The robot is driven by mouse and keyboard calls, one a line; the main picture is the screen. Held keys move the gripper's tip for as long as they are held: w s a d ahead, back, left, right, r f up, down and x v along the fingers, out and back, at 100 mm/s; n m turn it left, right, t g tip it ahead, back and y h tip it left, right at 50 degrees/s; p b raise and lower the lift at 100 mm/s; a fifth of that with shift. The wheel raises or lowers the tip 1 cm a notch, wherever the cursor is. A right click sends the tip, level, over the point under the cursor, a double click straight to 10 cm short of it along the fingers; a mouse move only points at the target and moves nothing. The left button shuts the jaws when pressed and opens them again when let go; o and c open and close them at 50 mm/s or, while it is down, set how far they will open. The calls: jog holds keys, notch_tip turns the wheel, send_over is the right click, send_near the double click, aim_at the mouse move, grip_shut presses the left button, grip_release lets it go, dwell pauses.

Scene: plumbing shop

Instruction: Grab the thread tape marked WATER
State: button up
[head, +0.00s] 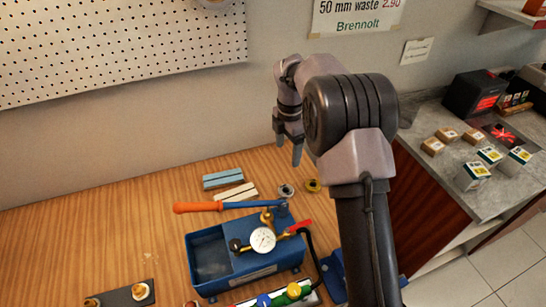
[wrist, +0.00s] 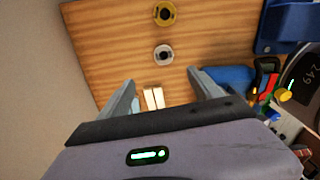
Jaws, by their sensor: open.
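Two small tape rolls lie on the wooden bench. One is white-grey (head: 286,190) and one is yellow (head: 312,185). In the wrist view the white-grey roll (wrist: 163,55) lies just beyond my fingertips, and the yellow roll (wrist: 164,14) is farther off at the top edge. Any marking on either is too small to read, so I cannot tell which says WATER. My gripper (head: 289,152) is open and empty, above the bench near its back; its spread fingers also show in the wrist view (wrist: 163,90).
A blue pump (head: 245,265) with a gauge (head: 263,240) and an orange-ended handle (head: 198,207) stands in front of the rolls. A blue-grey bar (head: 223,179) and a cream bar (head: 236,192) lie left of them. The bench's left part is mostly clear.

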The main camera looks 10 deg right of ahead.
jog(key=b, duration=0.4)
send_over(286, 190)
jog(key=f, duration=1.1)
jog(key=shift+w+d+f, duration=0.2)
jog(key=shift+f, duration=0.15)
jog(key=f+b, duration=0.1)
jog(key=f, duration=0.1)
jog(key=f+b, duration=0.1)
jog(key=f, duration=0.2)
jog(key=shift+s+a+f, duration=0.15)
jog(key=shift+a+f, duration=0.05)
jog(key=shift+f, duration=0.15)
